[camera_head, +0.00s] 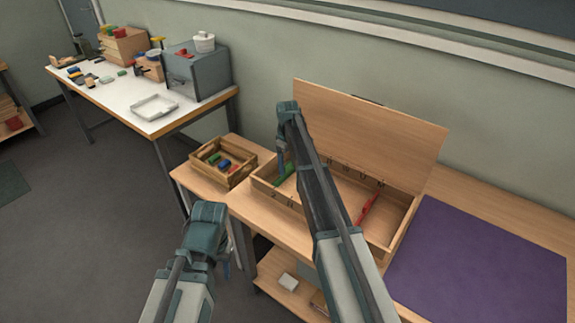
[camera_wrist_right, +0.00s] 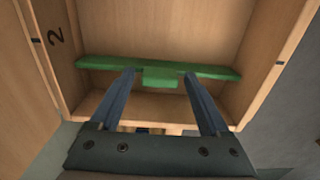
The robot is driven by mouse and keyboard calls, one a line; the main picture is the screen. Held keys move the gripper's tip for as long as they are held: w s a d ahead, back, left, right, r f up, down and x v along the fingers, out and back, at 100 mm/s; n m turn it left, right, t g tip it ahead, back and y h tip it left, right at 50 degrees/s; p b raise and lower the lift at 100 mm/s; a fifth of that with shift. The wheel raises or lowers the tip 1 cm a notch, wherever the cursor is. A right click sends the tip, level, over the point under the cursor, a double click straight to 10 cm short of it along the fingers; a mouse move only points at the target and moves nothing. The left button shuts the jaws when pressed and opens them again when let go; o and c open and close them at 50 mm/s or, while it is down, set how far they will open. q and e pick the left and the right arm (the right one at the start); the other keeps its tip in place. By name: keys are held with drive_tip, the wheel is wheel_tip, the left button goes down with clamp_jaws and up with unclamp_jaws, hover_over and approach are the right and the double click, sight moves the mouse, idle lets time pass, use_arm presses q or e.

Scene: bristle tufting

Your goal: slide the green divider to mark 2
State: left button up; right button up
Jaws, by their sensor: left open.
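The green divider (camera_wrist_right: 105,65) spans the wooden box (camera_wrist_right: 150,20) from wall to wall in the right wrist view, with a raised tab (camera_wrist_right: 160,78) in its middle. My right gripper (camera_wrist_right: 158,74) is open, its fingertips on either side of the tab with a small gap each side. The numeral 2 (camera_wrist_right: 56,36) is on the left wall, with a dark tick on the rim beside it; the divider lies lower in the picture than both. In the head view, the divider (camera_head: 286,176) is partly hidden behind my right gripper (camera_head: 282,158). My left gripper (camera_head: 222,264) is open and empty, away from the box.
A red divider (camera_head: 368,208) stands farther right in the box. The box lid (camera_head: 370,120) is raised behind. A small wooden crate (camera_head: 205,178) with coloured pieces stands left of the box. A purple mat (camera_head: 480,265) lies clear at right.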

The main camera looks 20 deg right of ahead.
clamp_jaws()
idle(0.3)
drive_tip(key=s+d, duration=0.2)
drive_tip(key=s, duration=0.1)
drive_tip(key=shift+s+d, duration=0.2)
drive_tip(key=shift+d, duration=0.05)
drive_tip(key=shift+o, duration=0.9)
unclamp_jaws()
drive_tip(key=shift+w, duration=0.15)
wheel_tip(320, 180, up, 14)
drive_tip(key=p, duration=1.4)
